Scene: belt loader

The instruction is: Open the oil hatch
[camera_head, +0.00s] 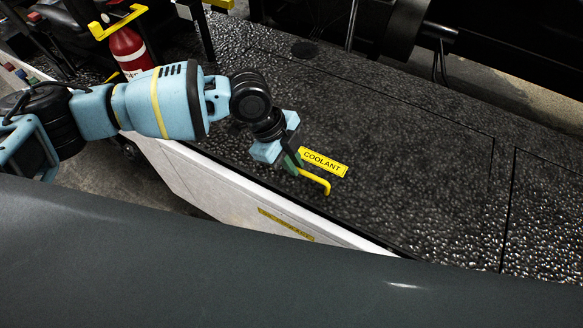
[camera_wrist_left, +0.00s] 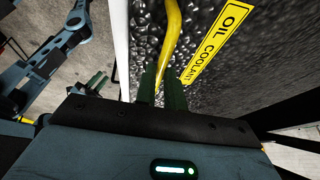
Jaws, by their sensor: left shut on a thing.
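The oil hatch (camera_head: 400,160) is a black, bumpy-textured panel in the deck, with thin seams, and looks flat. A yellow handle (camera_head: 318,181) sits near its front edge, beside a yellow label (camera_head: 323,162) reading COOLANT. My left gripper (camera_head: 293,163) is at the handle's left end. In the left wrist view, its green fingers (camera_wrist_left: 163,82) are shut on the yellow handle (camera_wrist_left: 172,35), with the OIL COOLANT label (camera_wrist_left: 217,42) alongside. The fingers hide part of the handle. What looks like my right gripper (camera_wrist_left: 97,82) shows small at the left; its jaw state is unclear.
A red fire extinguisher (camera_head: 130,50) with a yellow bracket (camera_head: 118,22) stands at the back left. Dark machinery (camera_head: 400,30) runs along the back. A white side panel (camera_head: 215,185) drops below the deck's front edge. The deck to the right is clear.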

